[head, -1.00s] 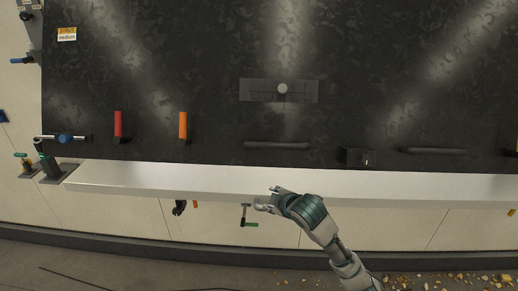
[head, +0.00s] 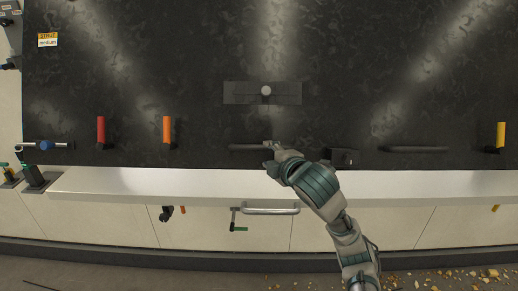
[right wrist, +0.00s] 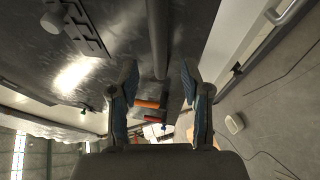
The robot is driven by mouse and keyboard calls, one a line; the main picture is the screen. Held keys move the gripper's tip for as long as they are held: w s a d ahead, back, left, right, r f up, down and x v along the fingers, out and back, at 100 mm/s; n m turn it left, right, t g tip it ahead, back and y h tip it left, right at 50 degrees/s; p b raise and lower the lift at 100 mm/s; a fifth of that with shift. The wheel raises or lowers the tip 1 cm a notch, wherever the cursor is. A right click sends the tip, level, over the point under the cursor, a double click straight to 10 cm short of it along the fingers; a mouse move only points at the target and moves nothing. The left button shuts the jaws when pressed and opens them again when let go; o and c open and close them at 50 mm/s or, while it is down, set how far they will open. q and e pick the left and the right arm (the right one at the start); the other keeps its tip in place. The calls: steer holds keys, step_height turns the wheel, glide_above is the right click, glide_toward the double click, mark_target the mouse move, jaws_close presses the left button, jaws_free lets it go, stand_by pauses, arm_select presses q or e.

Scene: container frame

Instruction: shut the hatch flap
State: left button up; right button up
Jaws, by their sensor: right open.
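A large dark mottled panel (head: 180,70), which I take to be the hatch flap, fills most of the head view above a pale ledge. A dark bar handle (head: 248,147) lies along its lower part. My right gripper (head: 272,151) is at the right end of this handle, its fingers partly overlapping it. In the right wrist view the open fingers of the right gripper (right wrist: 158,82) stand apart, with the dark bar (right wrist: 157,40) running between and beyond them. I cannot tell whether they touch it. My left gripper is not in view.
The pale ledge (head: 400,184) runs below the panel. A plate with a round knob (head: 265,91) sits above the handle. Red (head: 101,129), orange (head: 167,129) and yellow (head: 500,135) grips stand along the panel. A small dark block (head: 344,157) is right of my gripper. A silver handle (head: 270,210) is below.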

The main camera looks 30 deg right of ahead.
mark_target(263, 150)
steer(key=x, duration=0.5)
steer(key=d+x, duration=0.1)
steer(key=x, duration=0.2)
steer(key=shift+s+p, duration=0.1)
steer(key=shift+p, duration=0.2)
steer(key=shift+a, duration=0.25)
jaws_close()
